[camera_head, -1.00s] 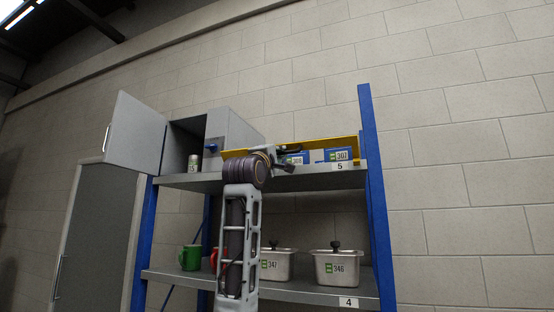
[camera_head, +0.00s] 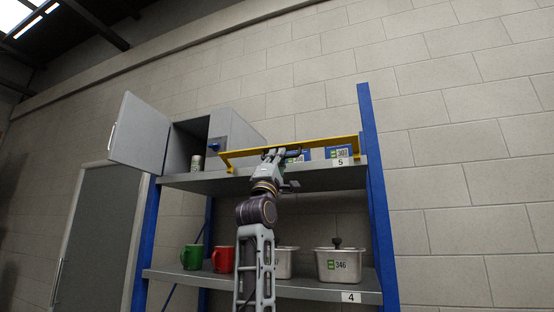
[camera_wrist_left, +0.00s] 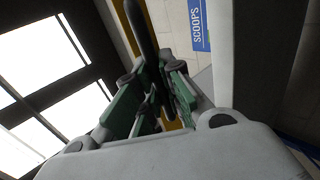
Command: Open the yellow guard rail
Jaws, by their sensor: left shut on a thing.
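The yellow guard rail (camera_head: 322,143) runs along the front of the top shelf in the head view, above and in front of blue boxes. A short yellow end arm drops from its left end to the shelf. My left gripper (camera_head: 272,155) reaches up from below and is shut on the rail near its middle. In the left wrist view the fingers (camera_wrist_left: 158,85) are close together, with bits of yellow rail (camera_wrist_left: 173,124) beyond them; the contact itself is partly hidden. My right gripper is in neither view.
The top shelf (camera_head: 325,178) holds a grey cabinet with its door (camera_head: 138,135) open, a small can (camera_head: 196,163) and blue boxes (camera_head: 332,153). Below stand a green mug (camera_head: 191,257), a red mug (camera_head: 223,260) and metal containers (camera_head: 341,265). A blue post (camera_head: 378,200) bounds the right.

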